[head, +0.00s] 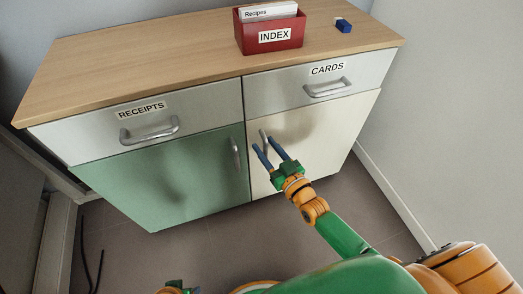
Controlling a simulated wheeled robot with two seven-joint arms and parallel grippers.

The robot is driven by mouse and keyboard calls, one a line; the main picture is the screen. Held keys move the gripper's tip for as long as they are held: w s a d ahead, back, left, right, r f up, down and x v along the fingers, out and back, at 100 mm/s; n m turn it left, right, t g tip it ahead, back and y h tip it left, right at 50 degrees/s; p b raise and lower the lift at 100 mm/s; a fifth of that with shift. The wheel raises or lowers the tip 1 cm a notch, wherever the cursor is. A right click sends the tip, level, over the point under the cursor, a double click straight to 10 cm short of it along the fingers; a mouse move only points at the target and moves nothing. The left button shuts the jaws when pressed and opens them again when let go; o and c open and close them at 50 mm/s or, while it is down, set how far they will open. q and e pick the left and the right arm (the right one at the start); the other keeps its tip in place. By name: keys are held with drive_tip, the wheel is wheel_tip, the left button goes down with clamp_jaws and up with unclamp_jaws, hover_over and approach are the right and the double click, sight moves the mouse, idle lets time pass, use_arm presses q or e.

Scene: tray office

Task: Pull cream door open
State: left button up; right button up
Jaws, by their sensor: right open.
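The cream door (318,132) is the lower right front of the cabinet and looks shut. Its grey upright handle (264,139) is near the door's left edge. My right gripper (264,149) is open, with its two blue fingers pointing at the handle from the front. The handle's visible part lies between or just beyond the fingertips; I cannot tell whether they touch it. Part of my left arm's end (178,287) shows at the bottom edge, but its fingers cannot be made out.
A green door (165,178) is on the left, below the RECEIPTS drawer (100,125). The CARDS drawer (290,91) is above the cream door. A red INDEX box (262,37) and a small blue object (344,27) stand on the wooden top. A wall (450,120) is at the right.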

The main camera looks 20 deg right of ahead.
drive_tip(key=shift+w+a, duration=0.1)
drive_tip(key=shift+w, duration=0.2)
clamp_jaws()
idle(1.2)
